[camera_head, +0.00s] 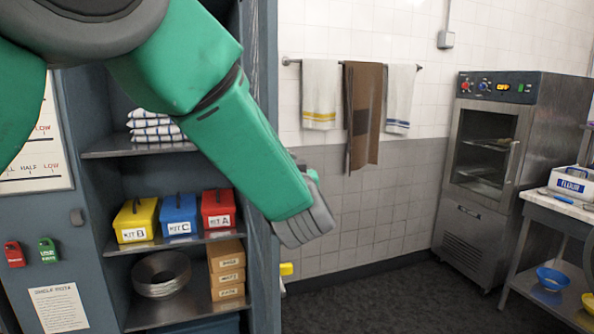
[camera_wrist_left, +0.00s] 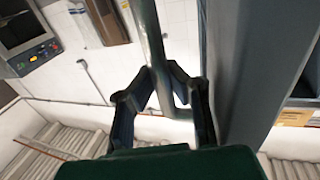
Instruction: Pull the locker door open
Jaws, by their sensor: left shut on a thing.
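The locker (camera_head: 95,180) stands at the left in the head view, with its shelves showing. A blue-grey upright panel (camera_head: 265,130), seen nearly edge-on at its right side, looks like the door. In the left wrist view the panel (camera_wrist_left: 245,75) rises right of centre, with a bar handle (camera_wrist_left: 150,35) beside it. My left gripper (camera_wrist_left: 160,78) is shut on the handle, one finger on each side of the bar. In the head view my green left arm crosses in front of the locker, and its fingers are hidden. My right gripper is not in view.
The shelves hold folded cloths (camera_head: 152,127), yellow (camera_head: 136,220), blue (camera_head: 179,214) and red (camera_head: 218,207) kit boxes, a metal bowl (camera_head: 161,274) and stacked cartons (camera_head: 227,268). Towels (camera_head: 362,112) hang on the wall. A steel cabinet (camera_head: 500,140) stands right. Floor (camera_head: 380,300) between is clear.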

